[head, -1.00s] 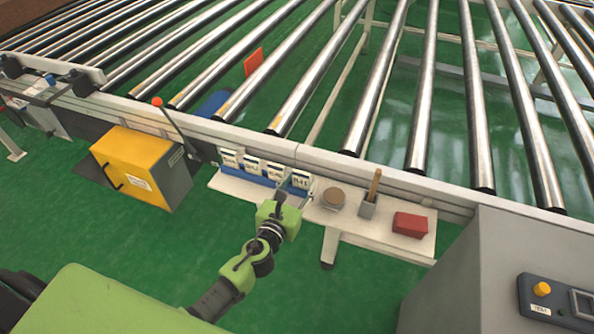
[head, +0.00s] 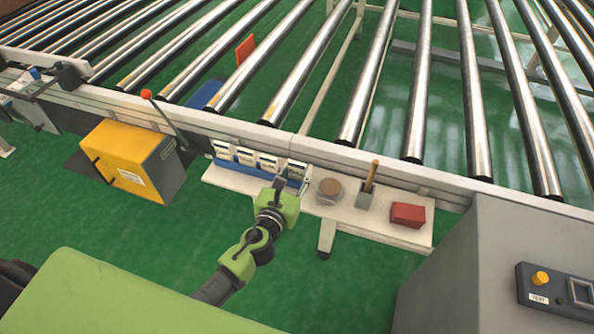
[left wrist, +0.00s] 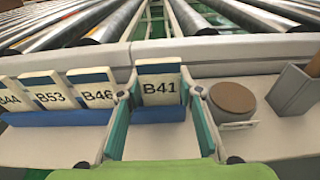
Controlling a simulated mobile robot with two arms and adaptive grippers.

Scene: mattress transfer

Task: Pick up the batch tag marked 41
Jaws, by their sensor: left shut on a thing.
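The batch tag B41 (left wrist: 160,90) is a cream card with a blue top band. In the left wrist view it stands upright at the right end of a blue rack (left wrist: 60,118). My left gripper (left wrist: 162,95) has one finger on each side of tag B41 and is shut on it. In the head view my left gripper (head: 291,188) is at the right end of the rack, partly hiding the tag. Tags B46 (left wrist: 97,92), B53 (left wrist: 48,95) and B44 (left wrist: 10,98) stand to its left. My right gripper is in neither view.
The rack stands on a pale shelf (head: 385,232) along the roller conveyor. A round brown-topped container (head: 329,190), a grey holder (head: 365,197) with a wooden handle and a red block (head: 408,214) are to the right. A yellow box (head: 130,158) is at left.

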